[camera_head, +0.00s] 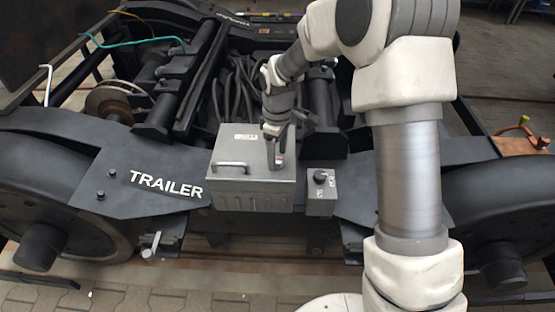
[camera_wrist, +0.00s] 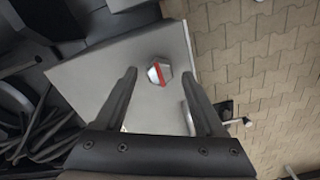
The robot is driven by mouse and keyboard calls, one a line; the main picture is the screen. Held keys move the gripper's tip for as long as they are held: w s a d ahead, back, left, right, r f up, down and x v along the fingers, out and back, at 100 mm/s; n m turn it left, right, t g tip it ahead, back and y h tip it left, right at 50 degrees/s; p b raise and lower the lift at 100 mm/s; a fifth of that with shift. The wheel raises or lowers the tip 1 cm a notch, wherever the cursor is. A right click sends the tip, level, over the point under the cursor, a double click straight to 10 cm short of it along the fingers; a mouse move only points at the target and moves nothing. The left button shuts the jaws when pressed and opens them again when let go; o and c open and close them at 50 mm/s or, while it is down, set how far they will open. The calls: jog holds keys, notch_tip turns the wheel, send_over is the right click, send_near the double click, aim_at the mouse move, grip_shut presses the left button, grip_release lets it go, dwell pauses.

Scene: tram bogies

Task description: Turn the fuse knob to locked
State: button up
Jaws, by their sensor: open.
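A faceted silver knob with a red stripe (camera_wrist: 159,73), which looks like the fuse knob, sits on the grey metal box (camera_head: 228,184). My gripper (camera_head: 276,164) is over the right part of the box's top. In the wrist view my gripper (camera_wrist: 159,75) is open, with one finger to each side of the knob and a visible gap to each. The fingers do not appear to touch it. In the head view the gripper mostly hides the knob. I cannot read any lock markings beside it.
A bar handle (camera_head: 231,165) and a label are on the box. A smaller grey box (camera_head: 320,199) with a black knob (camera_head: 320,178) stands just right of it. Dark cables (camera_head: 235,88) run behind. The bogie frame, marked TRAILER (camera_head: 166,184), surrounds them.

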jog(key=shift+f, duration=0.6)
grip_shut()
